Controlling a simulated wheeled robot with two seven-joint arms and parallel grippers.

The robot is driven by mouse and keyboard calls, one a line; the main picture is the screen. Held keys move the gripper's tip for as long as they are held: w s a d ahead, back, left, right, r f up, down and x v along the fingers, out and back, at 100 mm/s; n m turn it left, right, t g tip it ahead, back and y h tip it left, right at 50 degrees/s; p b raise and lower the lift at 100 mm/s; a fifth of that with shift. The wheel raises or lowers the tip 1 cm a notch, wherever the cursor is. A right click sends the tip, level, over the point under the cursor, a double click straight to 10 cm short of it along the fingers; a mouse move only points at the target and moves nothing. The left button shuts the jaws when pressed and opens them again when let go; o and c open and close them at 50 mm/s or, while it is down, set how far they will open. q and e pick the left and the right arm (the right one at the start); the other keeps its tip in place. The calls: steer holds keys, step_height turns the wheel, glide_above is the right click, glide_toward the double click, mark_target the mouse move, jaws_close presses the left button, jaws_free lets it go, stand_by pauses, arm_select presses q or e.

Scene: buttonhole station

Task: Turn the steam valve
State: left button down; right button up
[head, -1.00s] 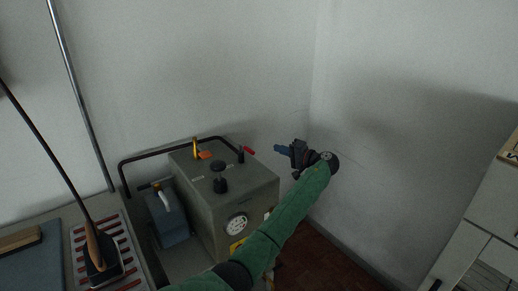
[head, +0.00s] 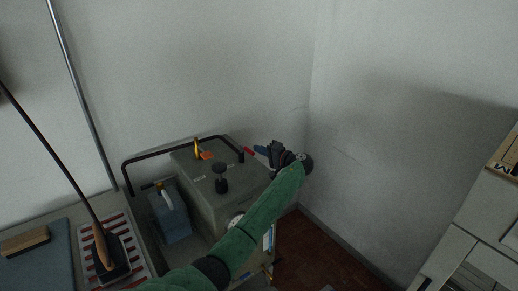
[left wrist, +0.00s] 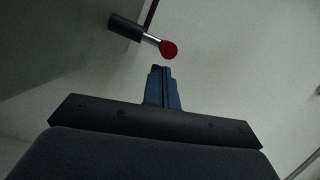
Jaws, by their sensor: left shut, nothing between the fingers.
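A grey boiler box (head: 205,212) stands against the wall. A small black valve (head: 240,156) with a red-tipped lever (head: 248,149), which looks like the steam valve, sits at its back right. My left gripper (head: 258,149), with blue fingers, is shut and empty, just right of the red tip in the head view. In the left wrist view the red ball tip (left wrist: 169,50) on a metal stem lies just beyond the shut fingertips (left wrist: 161,68). I cannot tell whether they touch. My forearm hides part of the boiler front and its gauge. My right gripper is not in view.
A black knob (head: 220,177) and a brass-coloured post with an orange piece (head: 206,155) stand on the boiler top. A black rail (head: 160,157) runs behind. A white cabinet (head: 480,230) stands right.

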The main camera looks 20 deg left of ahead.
arm_select(q)
steer(key=shift+s+a+f, duration=0.1)
steer(key=shift+s+a, duration=0.05)
steer(key=shift+s, duration=0.15)
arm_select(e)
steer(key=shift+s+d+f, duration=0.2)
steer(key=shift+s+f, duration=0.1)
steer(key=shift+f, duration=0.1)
arm_select(q)
steer(key=shift+s+a+f, duration=0.1)
steer(key=shift+s, duration=0.05)
steer(key=shift+s+a+m+t, duration=0.2)
steer(key=shift+s+m+t, duration=0.2)
steer(key=shift+t, duration=0.2)
steer(key=shift+f+h, duration=0.1)
steer(key=shift+h, duration=0.2)
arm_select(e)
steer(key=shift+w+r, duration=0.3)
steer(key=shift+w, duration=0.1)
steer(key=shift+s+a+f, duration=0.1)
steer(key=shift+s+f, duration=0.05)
